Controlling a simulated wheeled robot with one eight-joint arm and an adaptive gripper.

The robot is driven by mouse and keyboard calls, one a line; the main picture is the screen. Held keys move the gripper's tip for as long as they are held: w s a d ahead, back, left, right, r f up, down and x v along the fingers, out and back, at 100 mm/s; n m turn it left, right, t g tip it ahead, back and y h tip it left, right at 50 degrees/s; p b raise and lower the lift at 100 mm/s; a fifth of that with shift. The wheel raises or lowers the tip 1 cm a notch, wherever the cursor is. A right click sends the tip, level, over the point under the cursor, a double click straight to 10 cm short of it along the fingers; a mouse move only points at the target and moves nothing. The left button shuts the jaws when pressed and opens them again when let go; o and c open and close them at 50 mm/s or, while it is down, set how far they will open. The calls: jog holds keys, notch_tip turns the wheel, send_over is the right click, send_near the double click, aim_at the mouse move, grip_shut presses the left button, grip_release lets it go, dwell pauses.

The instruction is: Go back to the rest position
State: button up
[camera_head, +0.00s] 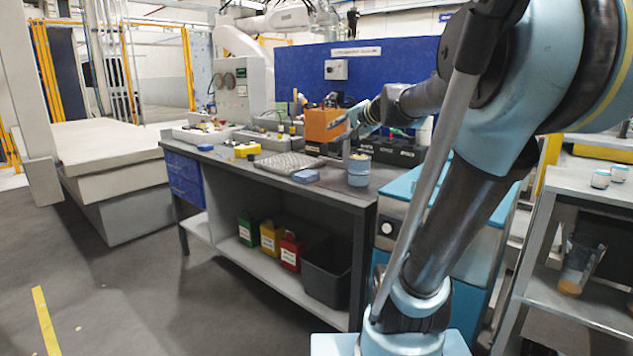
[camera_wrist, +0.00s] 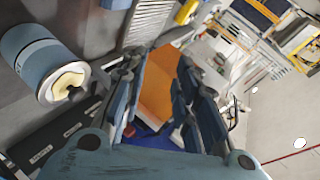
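My gripper (camera_head: 342,127) is held out over the workbench (camera_head: 345,190), level with an orange box (camera_head: 318,123) in the head view. In the wrist view my gripper (camera_wrist: 160,80) has its two fingers well apart. The orange box (camera_wrist: 157,85) shows in the gap between them and seems to lie beyond the fingertips; I cannot tell how far off it is. My arm reaches in from the right side of the head view, bent, and is away from its base column.
A blue-grey tin (camera_head: 358,171) stands near the bench's right end, below my gripper; the tin (camera_wrist: 42,62) also shows in the wrist view. A blue panel (camera_head: 385,68) stands behind. A shelf unit (camera_head: 575,185) is at right.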

jog(key=s+d+f+n+g+h, duration=0.2)
jog(key=s+d+f, duration=0.1)
jog(key=s+f, duration=0.7)
jog(key=s+d+f+n+g+h, duration=0.3)
jog(key=s+d+f, duration=0.1)
jog(key=s+f, duration=0.6)
jog(key=s+d+f+n+g+h, duration=0.2)
jog(key=s+d+f+g, duration=0.1)
jog(key=s+f, duration=0.7)
jog(key=shift+s+d+f, duration=0.25)
jog(key=shift+d+f, duration=0.05)
jog(key=shift+f, duration=0.05)
jog(key=shift+w+f, duration=0.2)
jog(key=shift+w, duration=0.3)
